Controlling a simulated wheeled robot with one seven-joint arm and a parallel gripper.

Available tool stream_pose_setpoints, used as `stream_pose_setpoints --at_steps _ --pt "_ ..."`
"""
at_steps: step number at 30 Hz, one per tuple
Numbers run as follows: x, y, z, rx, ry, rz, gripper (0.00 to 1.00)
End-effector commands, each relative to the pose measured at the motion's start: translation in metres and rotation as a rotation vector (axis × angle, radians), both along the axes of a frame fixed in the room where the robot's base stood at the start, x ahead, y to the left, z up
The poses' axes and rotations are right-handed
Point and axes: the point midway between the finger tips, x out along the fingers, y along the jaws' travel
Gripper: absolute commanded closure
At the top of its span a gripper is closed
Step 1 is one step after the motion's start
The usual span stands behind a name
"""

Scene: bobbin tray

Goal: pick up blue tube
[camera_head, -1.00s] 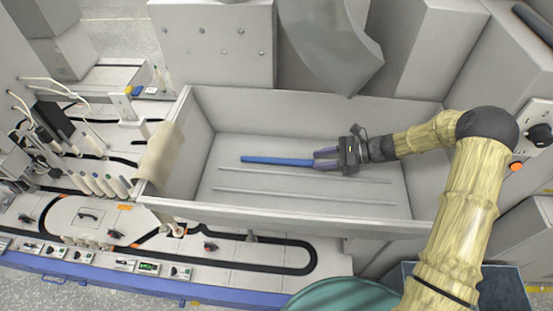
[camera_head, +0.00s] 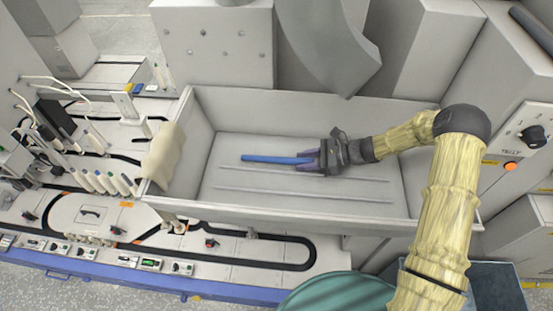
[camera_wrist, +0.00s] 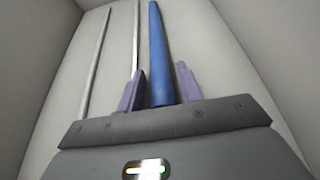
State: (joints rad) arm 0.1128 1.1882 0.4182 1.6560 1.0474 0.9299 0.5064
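The blue tube (camera_head: 268,159) lies lengthwise on the floor of the light grey tray (camera_head: 230,190), in the head view. My gripper (camera_head: 306,160) is at the tube's right end, inside the tray. In the wrist view, the tube (camera_wrist: 161,50) runs between the two purple fingers of my gripper (camera_wrist: 160,88). The fingers stand apart on either side of it, with a small gap on the left; contact on the right side cannot be told. The tube's near end is hidden by the gripper body.
Two thin grey rails (camera_head: 300,197) run along the tray floor below the tube. The tray walls rise on all sides. A cream-coloured roll (camera_head: 163,155) sits at the left wall. A bench with a black track (camera_head: 250,265) lies in front.

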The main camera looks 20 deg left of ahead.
Motion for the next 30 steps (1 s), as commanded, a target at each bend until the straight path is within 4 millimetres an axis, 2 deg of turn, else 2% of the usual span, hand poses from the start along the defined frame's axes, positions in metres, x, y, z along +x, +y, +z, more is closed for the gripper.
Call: stream_pose_setpoints --at_steps 7,12,23,26,30 --pt "0.000 0.000 0.000 0.000 0.000 0.000 0.67" --pt "0.000 0.000 0.000 0.000 0.000 0.000 0.98" --pt "0.001 -0.001 0.005 0.001 -0.002 0.000 0.98" --pt "0.001 0.000 0.013 0.001 -0.004 0.000 0.98" --pt "0.001 -0.001 0.034 0.001 -0.006 0.000 0.98"
